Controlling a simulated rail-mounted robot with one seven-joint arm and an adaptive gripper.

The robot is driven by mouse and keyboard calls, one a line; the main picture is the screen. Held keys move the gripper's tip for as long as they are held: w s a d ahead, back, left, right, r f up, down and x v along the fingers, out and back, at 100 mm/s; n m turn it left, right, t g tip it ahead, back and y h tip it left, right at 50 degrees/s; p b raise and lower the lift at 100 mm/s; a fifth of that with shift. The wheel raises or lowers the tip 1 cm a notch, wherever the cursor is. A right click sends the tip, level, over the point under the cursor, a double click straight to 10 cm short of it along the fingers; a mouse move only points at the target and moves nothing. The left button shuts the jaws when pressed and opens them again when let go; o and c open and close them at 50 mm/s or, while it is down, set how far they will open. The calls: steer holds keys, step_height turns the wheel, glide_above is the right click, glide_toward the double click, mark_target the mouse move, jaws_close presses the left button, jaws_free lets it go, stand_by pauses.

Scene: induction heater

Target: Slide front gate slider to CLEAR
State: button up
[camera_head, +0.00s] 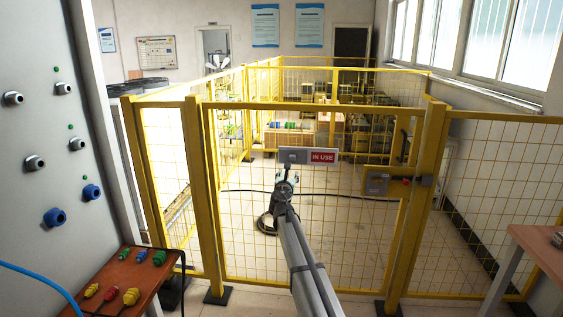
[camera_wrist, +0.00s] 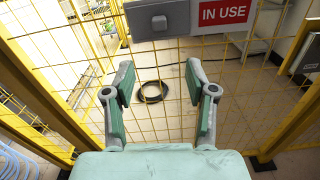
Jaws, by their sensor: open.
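The front gate slider is a grey plate with a small dark knob (camera_wrist: 159,23) at its left part, mounted on the yellow mesh gate. Beside it a red sign (camera_wrist: 226,13) reads IN USE. The slider (camera_head: 293,156) and its red IN USE sign (camera_head: 323,156) also show in the head view, high on the gate. My gripper (camera_wrist: 158,88) is open and empty, its green-padded fingers apart, below the knob in the wrist view. In the head view my gripper (camera_head: 284,180) is in front of the gate, just below the slider; contact cannot be told.
The yellow mesh gate (camera_head: 209,150) spans the front, with a latch box (camera_head: 377,184) at its right. An orange table (camera_head: 126,284) with coloured connectors is at lower left, beside a grey panel (camera_head: 40,130). A wooden table (camera_head: 540,245) is at right.

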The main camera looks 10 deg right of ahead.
steer(key=n, duration=0.1)
steer(key=p, duration=0.2)
glide_toward(292, 158)
steer(key=x, duration=0.9)
steer(key=shift+w+d, duration=0.1)
steer(key=shift+w, duration=0.3)
steer(key=shift+c, duration=0.3)
jaws_close()
